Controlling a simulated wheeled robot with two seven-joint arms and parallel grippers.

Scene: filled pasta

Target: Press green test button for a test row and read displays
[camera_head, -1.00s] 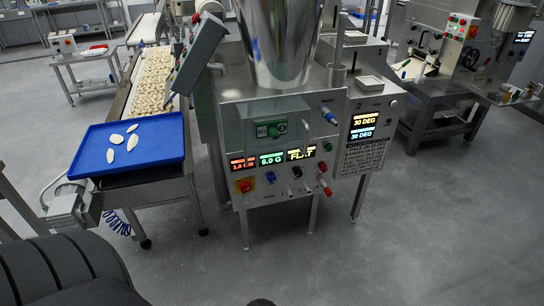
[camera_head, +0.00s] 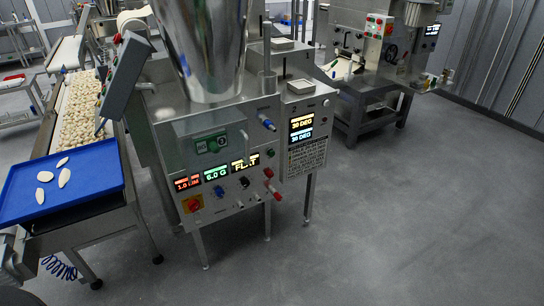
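The steel filling machine's control panel (camera_head: 218,150) faces me near the middle. Its displays show a red reading of about 1.0 (camera_head: 188,183), a green 6.0 G (camera_head: 215,174) and a pale reading like FLAT (camera_head: 244,163). A small green label or screen (camera_head: 211,144) sits above them. The side box display (camera_head: 301,128) reads 30 DEG twice.
A blue tray (camera_head: 100,185) with several pale pasta pieces stands at the left, at the end of a conveyor of pasta (camera_head: 78,110). Another steel machine (camera_head: 372,80) stands at the back right. The grey floor (camera_head: 400,220) at right is open.

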